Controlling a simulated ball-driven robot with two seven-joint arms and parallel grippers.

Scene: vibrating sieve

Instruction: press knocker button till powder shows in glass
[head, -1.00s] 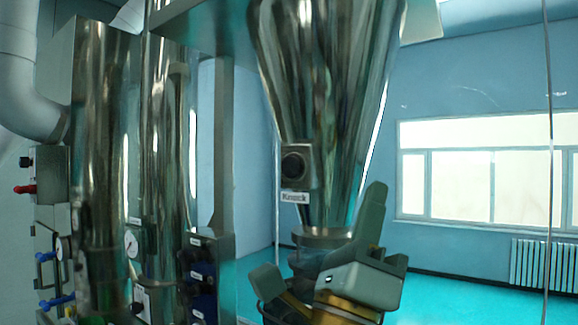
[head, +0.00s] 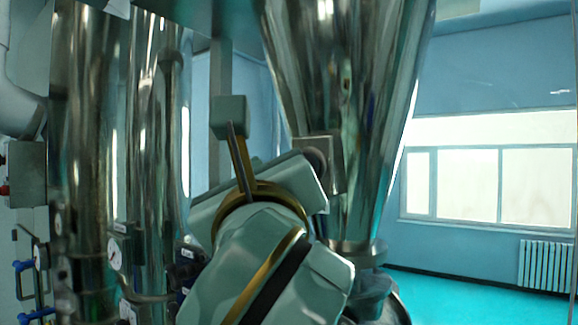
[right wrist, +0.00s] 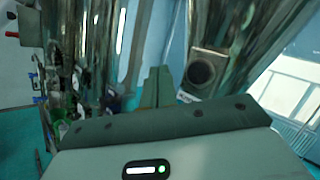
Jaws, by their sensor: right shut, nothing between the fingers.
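The knocker button (head: 317,160) is a dark round button on a metal box (head: 334,165) on the side of the shiny hopper (head: 345,90). My right arm partly covers it in the head view. In the right wrist view the button (right wrist: 200,72) shows clearly, with nothing touching it. My right gripper (head: 230,115) is shut and empty, left of the button in the head view. Its fingers (right wrist: 157,84) also appear left of the button in the right wrist view. The area under the hopper's lower flange (head: 355,250) is largely hidden by my arm; I cannot make out glass or powder. My left gripper is out of view.
Tall shiny cylinders (head: 85,150) with gauges (head: 114,257) and valves stand at the left. A grey post (head: 221,70) stands behind my right gripper. Open floor (head: 460,300), a window (head: 500,185) and a radiator (head: 545,265) lie at the right.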

